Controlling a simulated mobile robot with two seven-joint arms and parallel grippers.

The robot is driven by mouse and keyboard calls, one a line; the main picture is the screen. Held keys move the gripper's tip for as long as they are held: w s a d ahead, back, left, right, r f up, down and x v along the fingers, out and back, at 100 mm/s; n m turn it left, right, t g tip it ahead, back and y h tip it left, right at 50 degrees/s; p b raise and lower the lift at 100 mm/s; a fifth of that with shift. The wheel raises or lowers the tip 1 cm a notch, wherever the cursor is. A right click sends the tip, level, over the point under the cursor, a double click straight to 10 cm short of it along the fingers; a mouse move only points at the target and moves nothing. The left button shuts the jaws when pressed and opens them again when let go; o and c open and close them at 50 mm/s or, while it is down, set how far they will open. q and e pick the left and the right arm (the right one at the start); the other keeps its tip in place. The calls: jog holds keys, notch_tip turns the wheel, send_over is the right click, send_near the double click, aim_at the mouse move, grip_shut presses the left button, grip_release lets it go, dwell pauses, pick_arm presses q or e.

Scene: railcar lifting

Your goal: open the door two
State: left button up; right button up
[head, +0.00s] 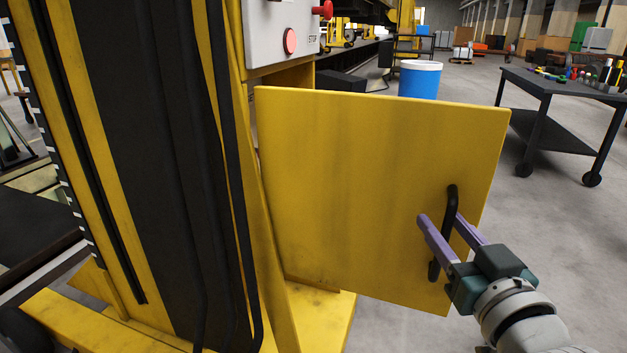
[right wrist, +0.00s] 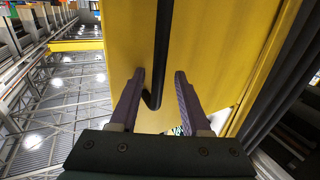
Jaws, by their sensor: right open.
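The yellow door (head: 370,190) is a flat panel standing out to the right of the yellow and black lifting column (head: 150,150). It also shows in the right wrist view (right wrist: 215,50). Its black bar handle (head: 451,195) is upright near the panel's right edge. My right gripper (head: 441,217) is open at the handle, with one purple finger on each side of it. In the right wrist view the handle (right wrist: 160,50) runs between the spread fingertips (right wrist: 160,77), with a gap to the right finger. My left gripper is out of view.
A grey control box (head: 283,32) with red buttons sits above the door's left end. A blue bin (head: 419,80) stands behind the door. A dark wheeled tool table (head: 555,82) is at the right. The floor between door and table is clear.

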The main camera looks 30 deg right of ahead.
jog(key=p+v, duration=0.3)
jog(key=v, duration=0.7)
jog(key=shift+w+r, duration=0.1)
jog(key=w+a+r+n+g+y+p, duration=0.45)
jog(key=a+r+y+p, duration=0.2)
jog(key=r+p, duration=0.55)
jog(key=s+a+r+n+g+y+p, duration=0.2)
jog(key=s+a+r+n+g+p, duration=0.1)
jog(key=s+a+r+g+p, duration=0.6)
jog(key=w+p+v, duration=0.3)
jog(key=p+v, duration=1.6)
jog(key=w+r+p+v, duration=0.1)
jog(key=w+p+v, duration=0.2)
jog(key=p+v, duration=1.6)
jog(key=shift+w+a+r+t+p, duration=0.2)
jog(key=shift+a+r+t+p, duration=0.1)
jog(key=shift+r+t, duration=0.2)
